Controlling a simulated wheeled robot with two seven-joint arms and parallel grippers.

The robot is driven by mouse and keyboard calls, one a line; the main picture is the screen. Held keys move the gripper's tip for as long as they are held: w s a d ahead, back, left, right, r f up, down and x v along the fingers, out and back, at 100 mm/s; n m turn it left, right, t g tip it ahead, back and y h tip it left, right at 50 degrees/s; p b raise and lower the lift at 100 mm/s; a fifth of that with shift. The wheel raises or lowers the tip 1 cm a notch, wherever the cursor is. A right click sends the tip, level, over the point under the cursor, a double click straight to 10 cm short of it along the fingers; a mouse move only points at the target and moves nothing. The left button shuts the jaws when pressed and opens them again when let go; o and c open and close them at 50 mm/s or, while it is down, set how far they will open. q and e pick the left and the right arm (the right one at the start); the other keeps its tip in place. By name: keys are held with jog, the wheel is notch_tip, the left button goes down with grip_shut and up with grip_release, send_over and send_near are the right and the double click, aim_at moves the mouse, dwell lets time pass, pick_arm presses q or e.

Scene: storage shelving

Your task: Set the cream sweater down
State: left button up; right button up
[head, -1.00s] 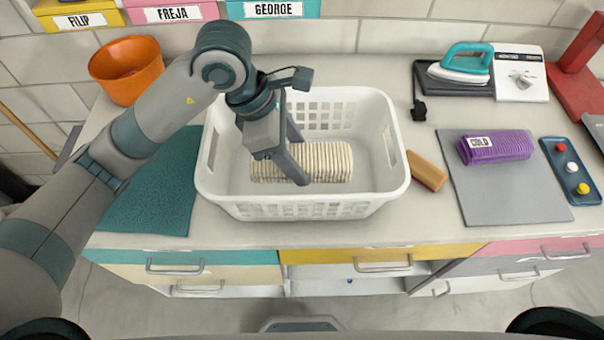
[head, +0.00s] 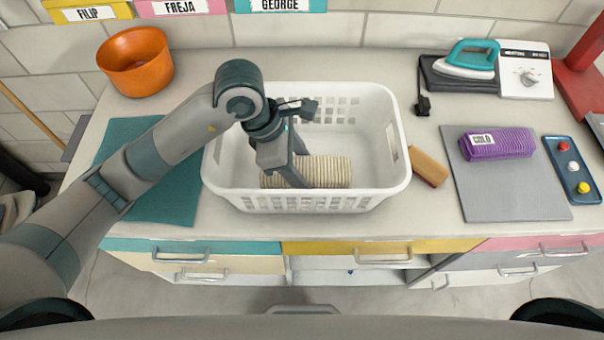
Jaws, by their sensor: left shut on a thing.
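The cream sweater (head: 328,172) is a ribbed, rolled bundle inside the white laundry basket (head: 300,204), low down near its front wall. My left gripper (head: 288,178) reaches down into the basket and is shut on the cream sweater, toward the bundle's left part. The gripper's fingers hide part of the sweater, and the basket's front wall hides its lower edge. I cannot tell whether the sweater touches the basket floor. My right gripper is not in view.
A purple ribbed bundle labelled COLD (head: 496,144) lies on a grey mat (head: 510,190) at right. A wooden-backed brush (head: 428,167) lies beside the basket. An iron (head: 470,60), an orange bowl (head: 135,62) and a teal mat (head: 165,204) are around. The basket's right side is empty.

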pick_arm(q)
jog(key=shift+f+p, duration=0.45)
jog(key=shift+f, duration=1.3)
jog(key=shift+f, duration=0.1)
jog(key=o, duration=1)
jog(key=shift+c, duration=0.2)
